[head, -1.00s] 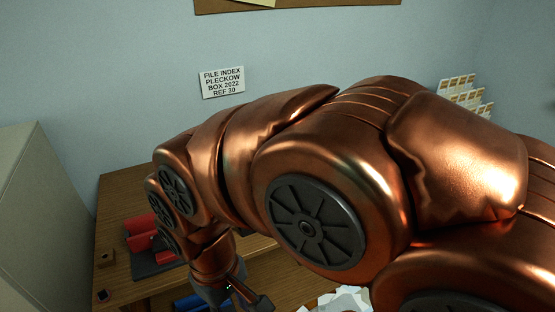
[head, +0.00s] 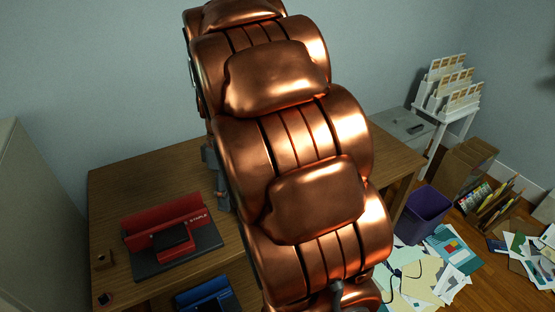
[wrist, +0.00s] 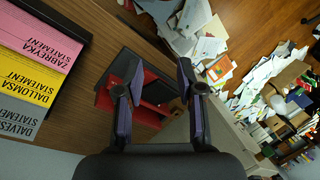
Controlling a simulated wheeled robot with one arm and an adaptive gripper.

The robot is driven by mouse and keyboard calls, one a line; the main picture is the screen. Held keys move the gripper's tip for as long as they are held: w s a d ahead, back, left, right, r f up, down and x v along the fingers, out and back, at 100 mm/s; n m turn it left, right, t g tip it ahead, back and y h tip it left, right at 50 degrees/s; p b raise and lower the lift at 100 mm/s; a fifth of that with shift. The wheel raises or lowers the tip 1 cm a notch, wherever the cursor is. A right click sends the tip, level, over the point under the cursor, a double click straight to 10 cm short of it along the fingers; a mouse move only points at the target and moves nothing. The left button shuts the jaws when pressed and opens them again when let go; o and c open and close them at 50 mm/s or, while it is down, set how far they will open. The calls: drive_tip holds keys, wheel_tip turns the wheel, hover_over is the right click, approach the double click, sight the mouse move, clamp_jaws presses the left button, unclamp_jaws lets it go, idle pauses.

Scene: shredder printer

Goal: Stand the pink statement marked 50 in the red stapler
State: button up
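The red stapler (head: 160,216) stands on a dark base on the left of the desk in the head view, with "STAPLE" on its side. It also shows in the wrist view (wrist: 155,92), beyond and partly behind my fingers. My gripper (wrist: 160,72) is open, its two dark fingers apart with nothing seen held between them. In the head view my arm hides most of it. A pink statement (wrist: 38,38) reading "ZABREYKA STATEMENT" lies at the upper left of the wrist view. I cannot read a 50 on it.
Yellow (wrist: 24,78) and grey (wrist: 18,115) statements lie beside the pink one. A blue device (head: 207,296) sits below the desktop (head: 120,187). A purple bin (head: 425,207) and scattered papers are on the floor at right. A white rack (head: 447,95) stands behind them.

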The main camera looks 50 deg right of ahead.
drive_tip(key=w+d+f+n+t+y, duration=0.1)
drive_tip(key=w+d+f+n, duration=0.15)
drive_tip(key=d, duration=0.55)
drive_tip(key=w+d+f+n+y, duration=0.1)
drive_tip(key=w+d+f+n, duration=0.15)
drive_tip(key=d, duration=0.55)
drive_tip(key=w+d+f+n+t+y, duration=0.15)
drive_tip(key=d+f+n, duration=0.25)
drive_tip(key=d, duration=0.4)
drive_tip(key=shift+g+h, duration=0.25)
drive_tip(key=shift+h, duration=0.2)
drive_tip(key=shift+p+x, duration=0.7)
drive_tip(key=shift+x, duration=3.05)
drive_tip(key=shift+w+r, duration=0.1)
drive_tip(key=shift+w, duration=0.05)
drive_tip(key=shift+c, duration=0.3)
clamp_jaws()
drive_tip(key=shift+r, duration=0.25)
drive_tip(key=shift+r+b, duration=0.4)
drive_tip(key=shift+r, duration=0.45)
